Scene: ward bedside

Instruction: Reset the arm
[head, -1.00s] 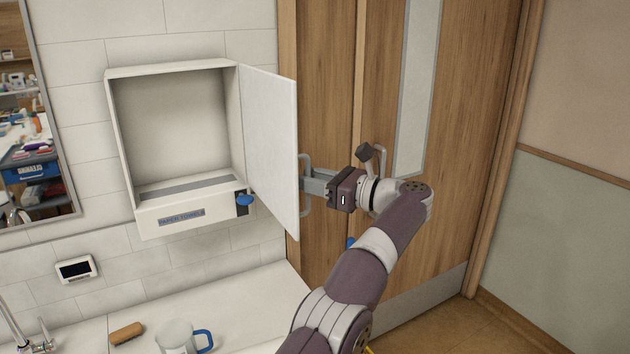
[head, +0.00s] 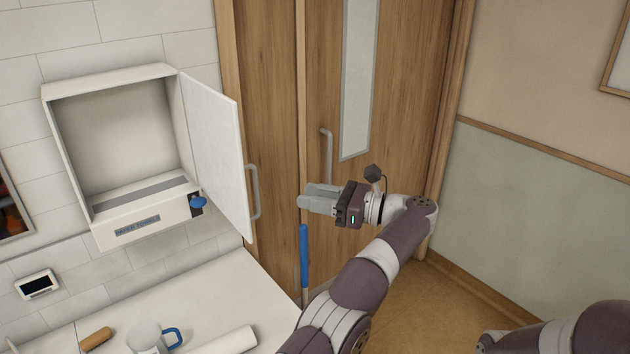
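My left arm reaches up from the bottom middle. Its gripper (head: 318,198) is in front of the wooden doors, to the right of the open cabinet door (head: 222,150). Its two light grey fingers point left, side by side, and look parted with nothing between them. The gripper is clear of the cabinet door's grey handle (head: 254,192). Part of my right arm (head: 585,335) shows at the bottom right; its gripper is out of view.
A white wall cabinet (head: 70,160) stands open and looks empty above its paper towel unit. The counter (head: 215,290) below holds a jug with a blue handle (head: 148,338), a brown brush (head: 96,339) and a white roll (head: 225,342). A blue pole (head: 304,255) stands near the doors.

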